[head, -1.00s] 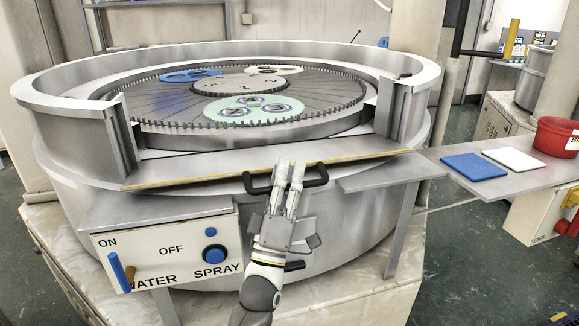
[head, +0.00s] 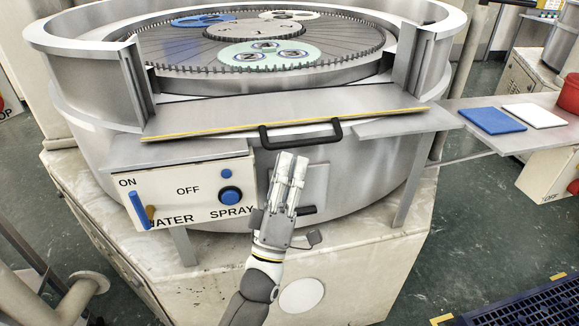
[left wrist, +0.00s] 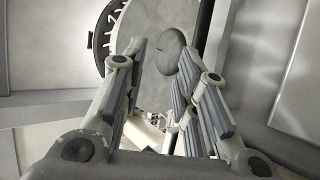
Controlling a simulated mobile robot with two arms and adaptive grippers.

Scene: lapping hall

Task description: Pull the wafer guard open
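The wafer guard (head: 225,118) is a grey metal panel with a yellow front edge in the head view. It lies folded down and outward at the gap in the front of the lapping machine's rim. Its black bar handle (head: 300,133) is on the front edge. My left gripper (head: 291,160) is just below and in front of the handle, apart from it. In the left wrist view its fingers (left wrist: 163,50) stand apart with nothing between them. My right gripper is in neither view.
The water spray panel (head: 187,190) with a blue lever and knobs is left of my left gripper. A side shelf at right holds a blue pad (head: 492,120) and a white pad (head: 534,115). The rim wall (head: 425,60) encloses the plate (head: 150,58).

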